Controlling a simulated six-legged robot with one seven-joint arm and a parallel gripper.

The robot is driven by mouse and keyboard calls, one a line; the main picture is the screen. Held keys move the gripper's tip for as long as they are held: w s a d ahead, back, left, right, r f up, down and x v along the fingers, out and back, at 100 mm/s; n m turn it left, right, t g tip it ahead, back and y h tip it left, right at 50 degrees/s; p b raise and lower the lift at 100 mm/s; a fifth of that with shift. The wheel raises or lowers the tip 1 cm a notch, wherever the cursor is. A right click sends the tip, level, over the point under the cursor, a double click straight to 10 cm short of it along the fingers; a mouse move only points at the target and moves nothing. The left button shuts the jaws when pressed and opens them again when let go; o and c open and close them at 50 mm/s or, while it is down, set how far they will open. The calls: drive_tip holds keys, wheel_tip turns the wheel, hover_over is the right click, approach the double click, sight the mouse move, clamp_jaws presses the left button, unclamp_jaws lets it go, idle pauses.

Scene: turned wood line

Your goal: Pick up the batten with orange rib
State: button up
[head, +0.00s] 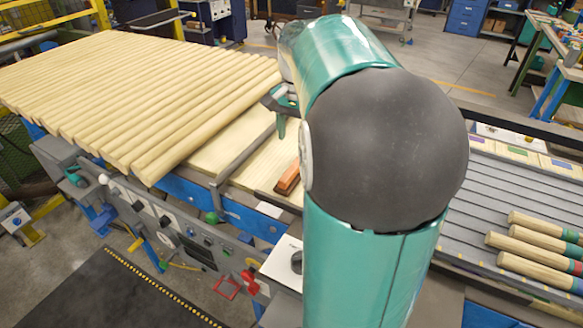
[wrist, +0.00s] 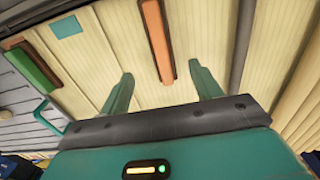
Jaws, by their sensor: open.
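The batten with orange rib (head: 289,179) lies on the pale ribbed bed, partly hidden behind my arm in the head view. In the wrist view the batten (wrist: 157,38) runs down from the top edge, and its near end shows between my fingertips. My gripper (wrist: 161,70) is open and empty, with a finger on each side of that end in the picture. Whether the fingers are level with the batten or above it I cannot tell. In the head view my gripper (head: 281,124) is mostly hidden by my arm.
A batten with a green rib (wrist: 35,69) lies to the left in the wrist view, near a teal square (wrist: 67,27). A dark bar (head: 243,156) crosses the bed beside many pale round poles (head: 150,95). Several colour-ended pieces (head: 535,258) lie on the right-hand rack.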

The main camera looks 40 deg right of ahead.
wheel_tip(320, 180, down, 10)
drive_tip(key=shift+w+r, duration=0.1)
drive_tip(key=shift+r, duration=0.15)
drive_tip(key=c, duration=1.1)
